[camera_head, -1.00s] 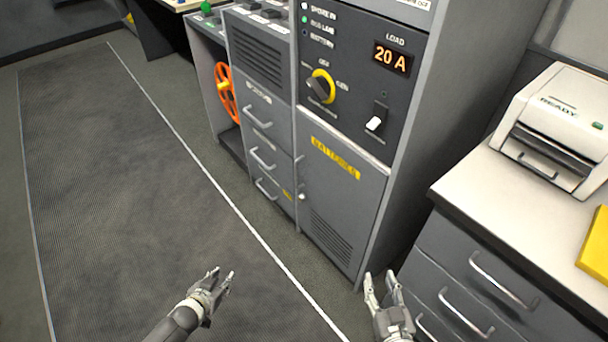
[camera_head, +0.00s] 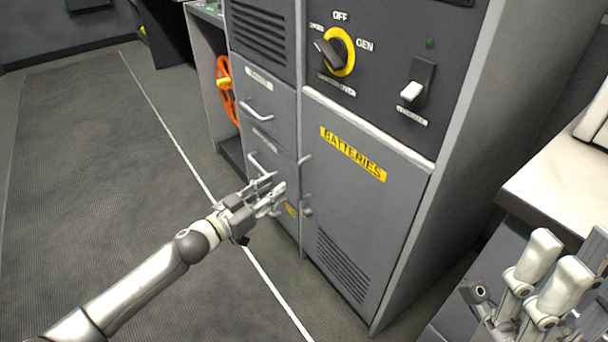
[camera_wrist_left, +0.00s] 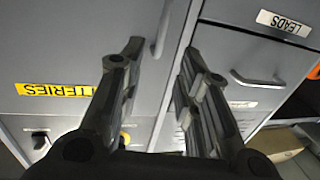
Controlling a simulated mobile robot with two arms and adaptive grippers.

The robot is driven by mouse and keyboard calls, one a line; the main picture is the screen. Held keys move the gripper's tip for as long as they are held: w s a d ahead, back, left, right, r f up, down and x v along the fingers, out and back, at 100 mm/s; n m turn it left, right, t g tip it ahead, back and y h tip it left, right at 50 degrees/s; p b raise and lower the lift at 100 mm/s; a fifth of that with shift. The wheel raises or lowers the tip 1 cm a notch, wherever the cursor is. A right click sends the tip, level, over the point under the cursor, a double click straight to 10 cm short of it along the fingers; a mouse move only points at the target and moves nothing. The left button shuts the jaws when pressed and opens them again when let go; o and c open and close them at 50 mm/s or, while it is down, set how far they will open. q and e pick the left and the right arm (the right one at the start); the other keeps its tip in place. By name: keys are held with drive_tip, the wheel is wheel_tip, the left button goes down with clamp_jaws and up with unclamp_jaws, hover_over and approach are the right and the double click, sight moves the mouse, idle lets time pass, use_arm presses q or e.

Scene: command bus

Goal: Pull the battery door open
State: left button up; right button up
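The grey battery door (camera_head: 375,215) is shut in the cabinet front, with a yellow BATTERIES label (camera_head: 353,153) and a vent low down. A small upright handle (camera_head: 305,168) sits at its left edge, with a round knob (camera_head: 306,211) below. My left gripper (camera_head: 274,192) is open and empty, just left of the handle and pointing at the cabinet. In the left wrist view its two fingers (camera_wrist_left: 158,85) stand apart, with a metal handle (camera_wrist_left: 162,30) beyond the gap between them. My right gripper (camera_head: 548,275) is open and empty at the lower right.
Drawers with bar handles (camera_head: 257,112) lie left of the door. A panel with a yellow rotary switch (camera_head: 338,52) and a toggle (camera_head: 414,90) is above. A pale counter (camera_head: 560,180) stands to the right. The floor before the cabinet is clear.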

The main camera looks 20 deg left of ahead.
use_arm(q)
drive_tip(key=b+x, duration=0.3)
drive_tip(key=x, duration=0.7)
drive_tip(key=shift+w, duration=0.25)
clamp_jaws()
drive_tip(key=shift+r, duration=0.1)
